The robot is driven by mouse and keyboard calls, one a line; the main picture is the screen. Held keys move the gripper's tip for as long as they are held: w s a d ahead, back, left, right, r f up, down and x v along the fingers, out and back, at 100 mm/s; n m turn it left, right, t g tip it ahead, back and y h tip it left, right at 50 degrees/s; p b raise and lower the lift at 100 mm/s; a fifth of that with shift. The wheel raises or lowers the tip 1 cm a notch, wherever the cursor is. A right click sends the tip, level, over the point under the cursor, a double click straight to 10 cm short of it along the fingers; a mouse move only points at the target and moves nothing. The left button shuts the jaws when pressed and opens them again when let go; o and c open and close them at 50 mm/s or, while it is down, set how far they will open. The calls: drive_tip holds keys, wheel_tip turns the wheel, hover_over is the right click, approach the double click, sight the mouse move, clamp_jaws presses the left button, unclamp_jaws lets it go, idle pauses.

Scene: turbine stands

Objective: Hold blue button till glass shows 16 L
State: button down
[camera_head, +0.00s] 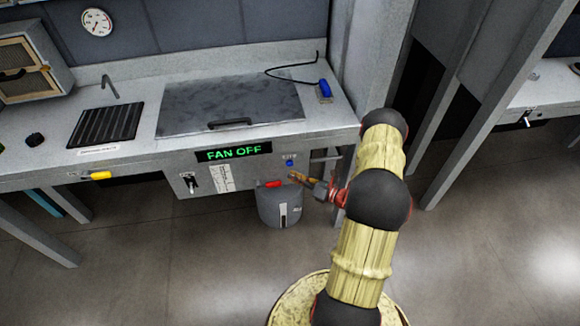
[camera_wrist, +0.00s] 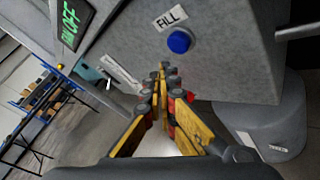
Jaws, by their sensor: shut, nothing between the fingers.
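The blue button (camera_head: 290,163) is on the front panel of the bench, under a small label. In the wrist view the blue button (camera_wrist: 180,41) sits beside a white FILL label (camera_wrist: 170,18). My gripper (camera_head: 293,176) is just below the button in the head view. In the wrist view its yellow fingers (camera_wrist: 163,68) are shut and empty, with the tips short of the button and apparently not touching it. A white strip with markings (camera_head: 221,177), perhaps the glass, is on the panel to the left. Its reading is too small to make out.
A grey bucket-like vessel (camera_head: 279,208) with a pale strip stands under the panel, close below my gripper. A green FAN OFF display (camera_head: 233,152) and a lever switch (camera_head: 190,183) are to the left. A steel post (camera_head: 480,100) rises at the right.

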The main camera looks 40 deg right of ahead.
sight(290, 164)
drive_tip(key=shift+w+d, duration=0.35)
drive_tip(key=shift+w, duration=0.35)
idle(1.1)
drive_tip(key=shift+w+d, duration=0.25)
drive_tip(key=shift+w, duration=0.1)
drive_tip(key=shift+w+d+b, duration=0.25)
drive_tip(key=shift+w+b, duration=0.1)
idle(5.6)
